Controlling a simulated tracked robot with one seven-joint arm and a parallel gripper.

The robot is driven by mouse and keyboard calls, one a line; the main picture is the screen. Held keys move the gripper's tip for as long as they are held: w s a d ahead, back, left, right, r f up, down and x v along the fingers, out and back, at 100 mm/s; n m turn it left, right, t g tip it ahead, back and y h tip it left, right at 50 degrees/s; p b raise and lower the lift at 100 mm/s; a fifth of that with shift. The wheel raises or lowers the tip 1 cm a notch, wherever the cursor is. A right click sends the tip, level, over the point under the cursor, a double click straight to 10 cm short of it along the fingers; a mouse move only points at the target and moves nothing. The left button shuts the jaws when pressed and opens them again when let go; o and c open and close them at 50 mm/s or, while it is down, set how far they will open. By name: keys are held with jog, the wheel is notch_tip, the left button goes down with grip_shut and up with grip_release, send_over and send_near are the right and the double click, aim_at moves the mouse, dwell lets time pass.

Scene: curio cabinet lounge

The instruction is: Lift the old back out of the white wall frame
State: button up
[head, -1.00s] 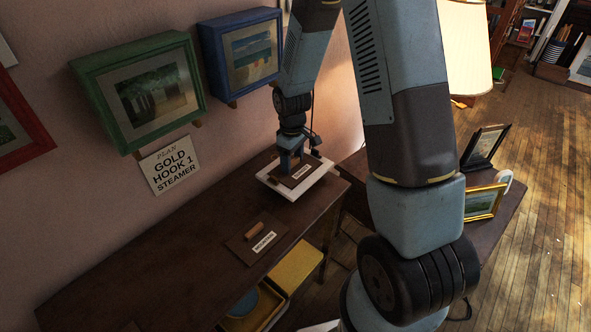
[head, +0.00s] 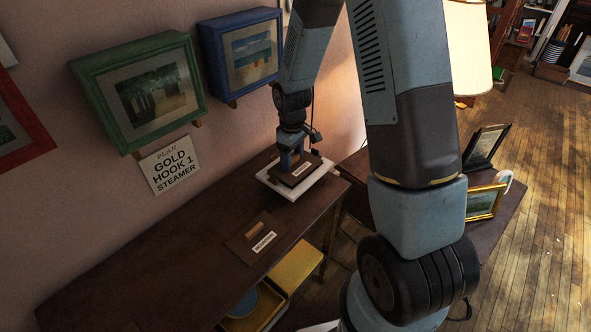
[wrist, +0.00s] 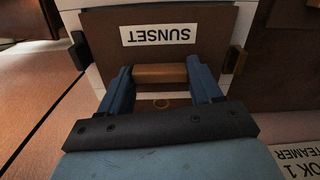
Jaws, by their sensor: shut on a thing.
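The white wall frame (head: 323,185) lies flat on the dark cabinet top, and its edge shows in the wrist view (wrist: 98,78). The old back (head: 312,163) is a brown board with a white label, which reads SUNSET upside down in the wrist view (wrist: 192,60). My gripper (head: 291,163) is above the frame. In the wrist view its blue fingers (wrist: 160,76) are shut on the back's wooden handle (wrist: 160,73). The back appears slightly raised over the frame. The opening under it is hidden.
Another brown board (head: 243,243) with a wooden handle and label lies nearby on the cabinet top (head: 160,265). A yellow box (head: 298,265) is below the front edge.

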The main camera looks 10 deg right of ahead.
aim_at(292, 158)
jog(key=shift+r, duration=1.7)
